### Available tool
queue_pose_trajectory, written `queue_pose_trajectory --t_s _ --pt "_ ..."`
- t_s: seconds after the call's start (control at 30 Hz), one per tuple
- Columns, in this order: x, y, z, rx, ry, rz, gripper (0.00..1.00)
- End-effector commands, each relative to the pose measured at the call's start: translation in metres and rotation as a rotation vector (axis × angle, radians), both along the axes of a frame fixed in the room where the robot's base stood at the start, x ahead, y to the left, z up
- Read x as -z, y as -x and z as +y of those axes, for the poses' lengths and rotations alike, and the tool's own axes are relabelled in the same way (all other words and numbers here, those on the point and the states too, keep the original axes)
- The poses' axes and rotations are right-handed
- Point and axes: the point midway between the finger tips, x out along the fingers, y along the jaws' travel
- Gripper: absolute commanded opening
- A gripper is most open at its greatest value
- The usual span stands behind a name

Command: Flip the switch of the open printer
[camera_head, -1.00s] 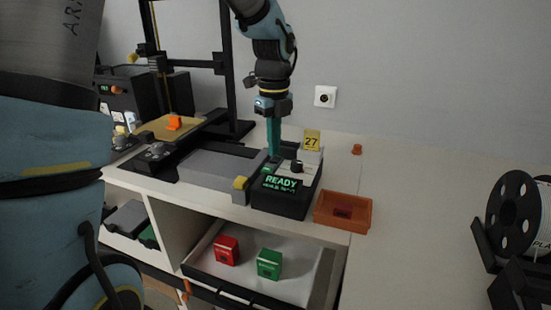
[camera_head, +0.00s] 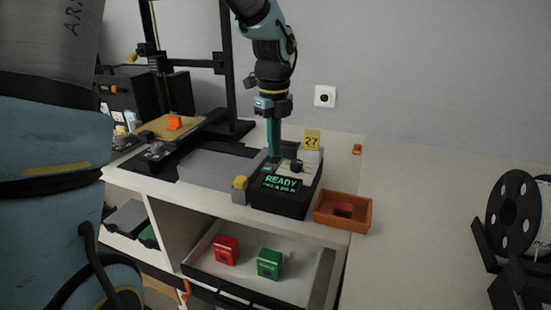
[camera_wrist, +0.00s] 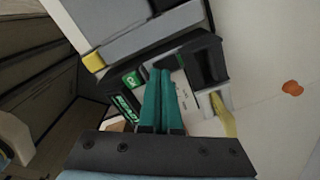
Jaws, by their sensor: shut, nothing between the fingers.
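The open-frame printer stands at the back left, with a black upright frame (camera_head: 226,75) and a tan bed (camera_head: 155,129) carrying a small orange piece (camera_head: 174,122). A black control box (camera_head: 282,202) with a pale top sits at its front right, its green display (camera_head: 281,182) reading READY. It also shows in the wrist view (camera_wrist: 206,62). My gripper (camera_head: 273,153) points down at the box top, its teal fingers shut and empty. In the wrist view the fingertips (camera_wrist: 160,72) cover part of the box top. I cannot make out the switch or any contact with it.
A yellow tag marked 27 (camera_head: 312,139) stands behind the box. An orange tray (camera_head: 342,222) is at its right. Below, an open drawer (camera_head: 316,285) holds a red block (camera_head: 226,249) and a green block (camera_head: 269,263). A filament spool (camera_head: 512,208) stands far right.

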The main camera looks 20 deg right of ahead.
Motion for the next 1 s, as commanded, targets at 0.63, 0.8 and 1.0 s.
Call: queue_pose_trajectory --t_s 0.63,0.8,1.0 --pt "0.01 0.0 0.0 0.0 0.0 0.0 0.0" --pt "0.012 0.0 0.0 0.0 0.0 0.0 0.0" --pt "0.015 0.0 0.0 0.0 0.0 0.0 0.0"
